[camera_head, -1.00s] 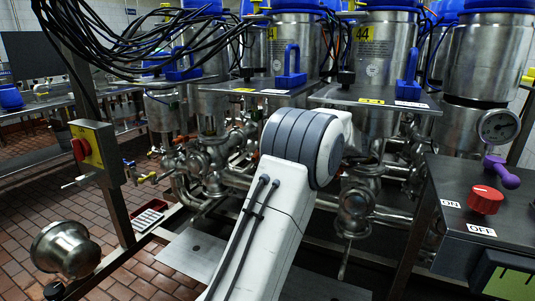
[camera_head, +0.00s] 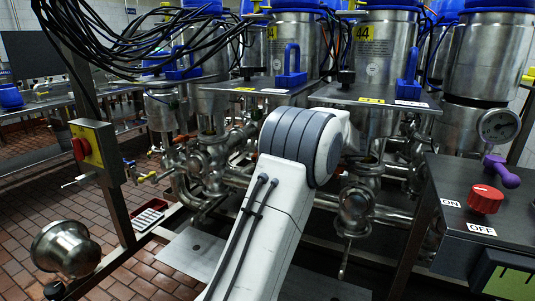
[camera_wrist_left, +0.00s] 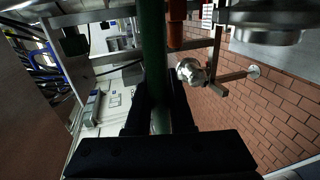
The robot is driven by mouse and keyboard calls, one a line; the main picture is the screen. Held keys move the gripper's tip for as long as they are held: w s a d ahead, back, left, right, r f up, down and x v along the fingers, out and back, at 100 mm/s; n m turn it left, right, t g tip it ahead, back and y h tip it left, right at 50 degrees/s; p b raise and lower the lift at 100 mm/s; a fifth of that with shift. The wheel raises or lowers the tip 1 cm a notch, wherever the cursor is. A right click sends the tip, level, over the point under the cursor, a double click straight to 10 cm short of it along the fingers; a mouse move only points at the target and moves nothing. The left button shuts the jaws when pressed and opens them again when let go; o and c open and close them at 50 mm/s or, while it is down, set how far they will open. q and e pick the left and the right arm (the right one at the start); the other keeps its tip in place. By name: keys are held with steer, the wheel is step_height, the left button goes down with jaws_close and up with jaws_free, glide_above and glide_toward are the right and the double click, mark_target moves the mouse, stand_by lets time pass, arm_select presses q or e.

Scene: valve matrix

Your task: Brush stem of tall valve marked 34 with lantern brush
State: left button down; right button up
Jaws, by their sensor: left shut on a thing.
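In the left wrist view, my left gripper (camera_wrist_left: 160,110) is shut on a dark green rod (camera_wrist_left: 154,60) that runs up out of the picture. Whether this is the lantern brush's handle cannot be told, and no bristles show. In the head view, a white arm of mine with grey bands reaches up the middle, and its gripper is hidden. Tall steel valves with blue tops stand at the back. I cannot read a 34 anywhere. My right gripper is not in view.
Black cables (camera_head: 140,40) hang at the upper left. A control box (camera_head: 485,235) with a red knob stands at the right. A yellow switch box (camera_head: 92,150) is on a post at the left. Steel pipes (camera_head: 355,210) fill the space below the valves.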

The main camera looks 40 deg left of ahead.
arm_select(q)
steer(key=shift+s+a, duration=0.15)
steer(key=shift+a, duration=0.05)
steer(key=shift+s, duration=0.1)
stand_by(0.4)
